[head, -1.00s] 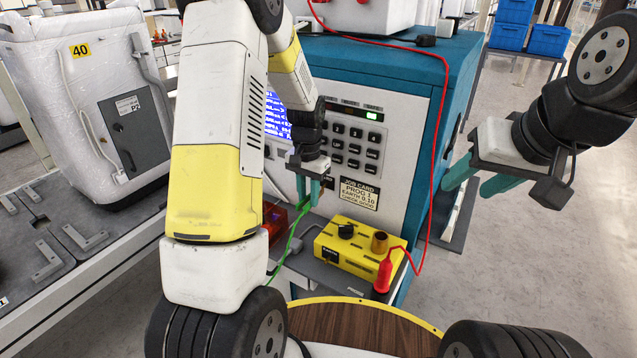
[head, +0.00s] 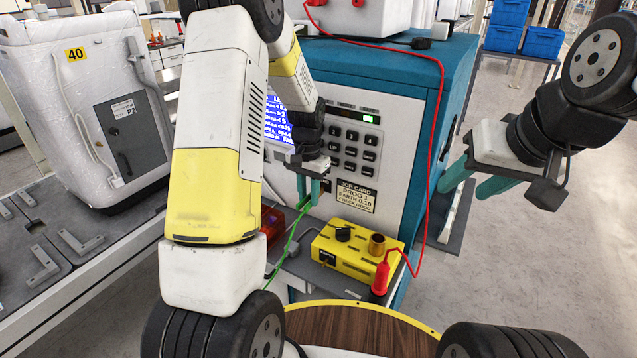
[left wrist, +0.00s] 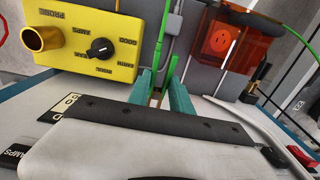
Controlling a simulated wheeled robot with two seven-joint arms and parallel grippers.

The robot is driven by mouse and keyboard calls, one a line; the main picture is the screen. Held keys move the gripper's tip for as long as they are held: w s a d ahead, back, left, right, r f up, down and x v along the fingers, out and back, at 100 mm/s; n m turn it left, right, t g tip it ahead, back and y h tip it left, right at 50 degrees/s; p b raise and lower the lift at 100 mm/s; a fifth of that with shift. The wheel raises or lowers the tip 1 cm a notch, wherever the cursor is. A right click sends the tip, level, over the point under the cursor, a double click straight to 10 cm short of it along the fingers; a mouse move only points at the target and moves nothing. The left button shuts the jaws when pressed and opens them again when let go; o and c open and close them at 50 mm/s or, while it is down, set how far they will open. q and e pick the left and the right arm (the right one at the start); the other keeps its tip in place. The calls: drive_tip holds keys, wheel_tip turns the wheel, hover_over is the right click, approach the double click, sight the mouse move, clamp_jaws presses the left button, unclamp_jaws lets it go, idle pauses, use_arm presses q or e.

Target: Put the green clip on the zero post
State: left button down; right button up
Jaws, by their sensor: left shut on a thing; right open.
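My left gripper (head: 308,198) is shut on the green clip (head: 304,206), in front of the grey-white cabinet face and left of the job card. The fingers hide most of the clip. Its green lead runs down to the left. The left wrist view shows my gripper (left wrist: 166,92) with the green lead (left wrist: 168,25) beyond the fingers. A brass post (head: 377,244) stands on the yellow box (head: 340,262), to the right of and below the clip, apart from it. I cannot read whether it is marked zero. My right gripper (head: 474,185) is open and empty at the right.
A red probe (head: 380,278) with a red lead stands at the yellow box's right front corner. A clear red-orange socket box (left wrist: 216,42) sits beside the yellow box. The teal cabinet (head: 440,75) rises behind. A round wooden top (head: 360,328) lies in front.

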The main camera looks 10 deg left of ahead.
use_arm(q)
drive_tip(key=shift+w, duration=0.15)
drive_tip(key=shift+w+d, duration=0.2)
drive_tip(key=shift+w, duration=0.1)
drive_tip(key=shift+w, duration=0.15)
idle(0.4)
drive_tip(key=c, duration=1.1)
unclamp_jaws()
wheel_tip(320, 180, up, 8)
drive_tip(key=shift+f, duration=0.1)
